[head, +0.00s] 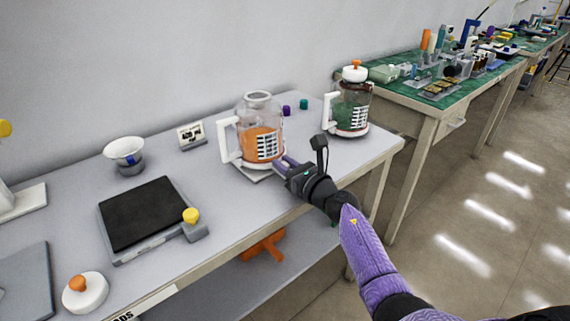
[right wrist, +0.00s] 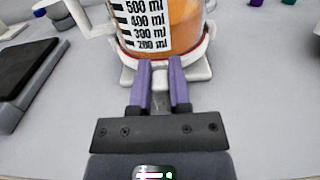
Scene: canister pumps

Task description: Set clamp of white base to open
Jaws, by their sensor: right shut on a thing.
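A clear canister with orange contents (head: 260,142) and a white handle stands on a white base (right wrist: 198,72) near the front edge of the table. It also shows at the top of the right wrist view (right wrist: 170,22), with a printed millilitre scale. My right gripper (head: 283,166) reaches in from the front right, low against the base. Its purple fingers (right wrist: 164,88) are shut on a small grey piece at the front of the base, which looks like the clamp. The fingers hide most of the clamp, so I cannot tell its setting. My left gripper is not in view.
A second canister with green contents (head: 352,110) stands at the right end of the table (head: 230,215). A black-topped plate device with a yellow knob (head: 190,215), a white bowl (head: 124,150) and a white lid with orange knob (head: 86,292) are left. Small purple and teal caps (head: 303,104) lie behind.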

